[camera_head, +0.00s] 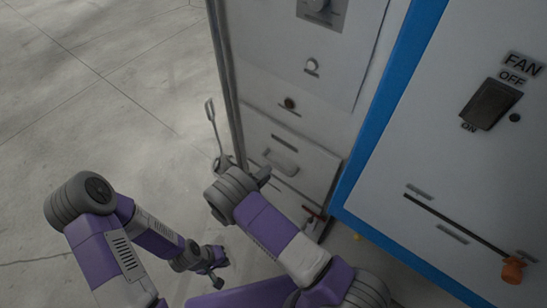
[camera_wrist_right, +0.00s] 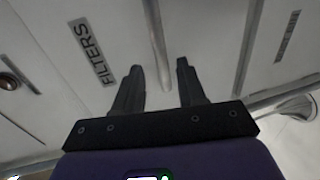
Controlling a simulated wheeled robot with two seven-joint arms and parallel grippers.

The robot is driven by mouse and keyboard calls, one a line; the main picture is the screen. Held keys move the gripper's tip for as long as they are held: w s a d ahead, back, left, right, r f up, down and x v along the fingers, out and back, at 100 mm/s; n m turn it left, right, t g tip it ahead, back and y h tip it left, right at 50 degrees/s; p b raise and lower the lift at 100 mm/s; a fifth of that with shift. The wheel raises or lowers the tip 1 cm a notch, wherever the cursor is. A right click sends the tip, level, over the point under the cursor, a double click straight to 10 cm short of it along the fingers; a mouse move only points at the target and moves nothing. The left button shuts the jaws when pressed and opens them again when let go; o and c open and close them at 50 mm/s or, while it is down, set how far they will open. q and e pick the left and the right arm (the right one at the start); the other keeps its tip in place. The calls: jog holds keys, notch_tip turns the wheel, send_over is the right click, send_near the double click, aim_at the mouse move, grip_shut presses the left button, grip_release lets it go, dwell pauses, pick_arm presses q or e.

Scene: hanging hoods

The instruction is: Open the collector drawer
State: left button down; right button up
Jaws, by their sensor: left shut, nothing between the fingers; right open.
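The grey-white cabinet (camera_head: 300,75) stands in the upper middle of the head view. Its lower front has a panel with a pale handle (camera_head: 282,162) and a lower front below it, partly hidden by my right arm. I cannot read which front is the collector drawer. My right gripper (camera_head: 264,176) is close to the handle panel. In the right wrist view its fingers (camera_wrist_right: 158,82) are open and empty, facing a pale bar (camera_wrist_right: 155,35) beside the "FILTERS" label (camera_wrist_right: 90,52). I cannot tell if they touch. My left gripper (camera_head: 215,283) is shut and empty, low over the floor.
A blue-framed panel (camera_head: 388,120) with a fan switch (camera_head: 490,104) and an orange-ended lever (camera_head: 512,269) stands to the right. A grey lever-like part (camera_head: 213,125) stands by the cabinet's left edge. The floor (camera_head: 90,90) at left is clear.

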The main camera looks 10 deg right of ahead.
aim_at(276, 165)
jog(key=shift+b+x, duration=0.35)
jog(key=shift+x, duration=2.9)
jog(key=shift+s+d, duration=0.15)
grip_shut()
